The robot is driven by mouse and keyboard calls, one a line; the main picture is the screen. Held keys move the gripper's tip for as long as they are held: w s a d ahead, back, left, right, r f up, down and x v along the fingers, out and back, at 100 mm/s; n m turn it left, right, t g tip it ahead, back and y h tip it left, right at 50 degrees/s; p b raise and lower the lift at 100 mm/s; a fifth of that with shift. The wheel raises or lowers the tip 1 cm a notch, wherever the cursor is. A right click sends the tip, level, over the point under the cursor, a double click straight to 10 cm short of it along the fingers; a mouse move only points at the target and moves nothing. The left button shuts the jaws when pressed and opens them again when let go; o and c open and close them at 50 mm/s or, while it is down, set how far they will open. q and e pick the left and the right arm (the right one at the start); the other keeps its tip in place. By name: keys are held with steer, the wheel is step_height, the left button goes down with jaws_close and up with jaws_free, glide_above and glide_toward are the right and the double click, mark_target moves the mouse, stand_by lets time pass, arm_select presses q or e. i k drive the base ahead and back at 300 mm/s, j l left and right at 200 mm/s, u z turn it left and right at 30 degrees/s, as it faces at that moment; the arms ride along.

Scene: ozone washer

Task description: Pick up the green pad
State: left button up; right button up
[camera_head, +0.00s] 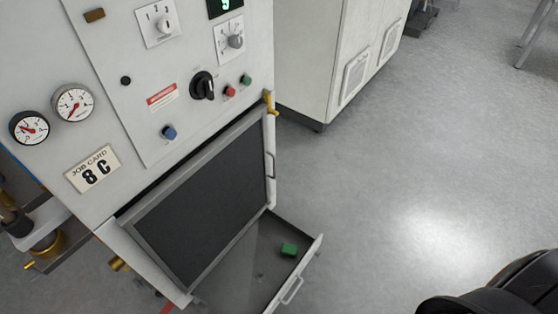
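The green pad (289,249) is a small green block. It lies in the open drawer (258,264) at the bottom of the white machine, near the drawer's front right side. Neither gripper shows in the head view, and nothing touches the pad. A black rounded part, probably of my own right arm, shows at the lower right corner, well apart from the drawer.
The machine's control panel (185,70) has knobs, buttons and two gauges. A dark framed door (205,205) stands above the drawer, whose front has a handle (291,290). A white cabinet (318,60) stands behind. The grey floor (440,150) at right is clear.

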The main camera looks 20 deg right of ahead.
mark_target(288, 250)
steer(key=z, duration=0.75)
